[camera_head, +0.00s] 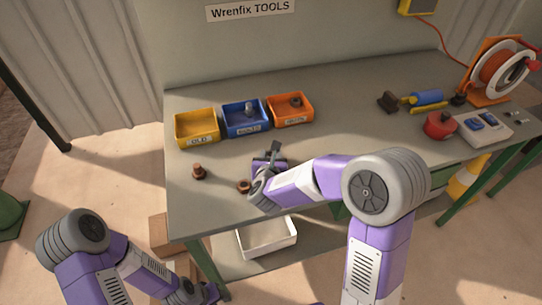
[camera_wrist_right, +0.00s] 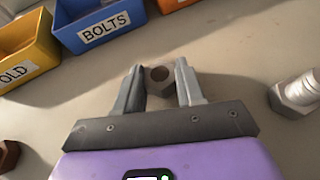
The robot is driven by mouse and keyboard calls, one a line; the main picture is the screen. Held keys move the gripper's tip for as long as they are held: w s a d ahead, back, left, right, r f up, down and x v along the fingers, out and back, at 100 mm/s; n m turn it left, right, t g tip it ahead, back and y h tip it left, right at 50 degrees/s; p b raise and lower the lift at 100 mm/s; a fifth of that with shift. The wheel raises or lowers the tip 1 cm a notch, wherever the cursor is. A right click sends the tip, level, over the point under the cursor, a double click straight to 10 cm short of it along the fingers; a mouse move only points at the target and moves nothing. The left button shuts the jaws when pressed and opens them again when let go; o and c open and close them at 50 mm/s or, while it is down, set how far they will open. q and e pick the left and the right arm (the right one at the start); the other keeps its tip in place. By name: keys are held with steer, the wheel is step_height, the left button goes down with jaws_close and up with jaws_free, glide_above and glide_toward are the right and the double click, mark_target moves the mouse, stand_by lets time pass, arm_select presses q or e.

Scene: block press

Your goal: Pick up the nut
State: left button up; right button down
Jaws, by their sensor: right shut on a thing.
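A grey-brown nut (camera_wrist_right: 159,76) sits between the two fingertips of my right gripper (camera_wrist_right: 160,84) in the wrist view, with a finger against each side. In the head view my right gripper (camera_head: 273,148) points away across the bench, in front of the bins, and its fingers hide the nut. My left gripper (camera_head: 208,292) is low at the bottom left, below the bench, and its fingers do not show clearly.
Behind the gripper stand a yellow OLD bin (camera_head: 197,127), a blue BOLTS bin (camera_head: 245,118) and an orange bin (camera_head: 290,109). A shiny bolt (camera_wrist_right: 298,93) lies right of the gripper. Rusty pieces (camera_head: 198,172) (camera_head: 244,187) lie left. A red round object (camera_head: 439,126) stands right.

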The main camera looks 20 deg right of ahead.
steer(key=r+p, duration=0.2)
steer(key=r, duration=0.1)
steer(key=d+r+n+y+p, duration=0.1)
steer(key=r, duration=0.2)
steer(key=r+y+p, duration=0.1)
steer(key=r+p, duration=0.1)
steer(key=r, duration=0.1)
steer(key=shift+w+d+r+n+t+p, duration=0.1)
steer(key=shift+w+d+n+t+p, duration=0.2)
steer(key=shift+d+n+t, duration=0.1)
steer(key=shift+s+d+f+n+y+p, duration=0.1)
steer(key=shift+s+f+n+y+p, duration=0.2)
steer(key=shift+f+n+y, duration=0.2)
steer(key=shift+s+f+n+y+p, duration=0.15)
steer(key=shift+f+n+y+p, duration=0.25)
steer(key=shift+y, duration=0.2)
steer(key=shift+f, duration=0.1)
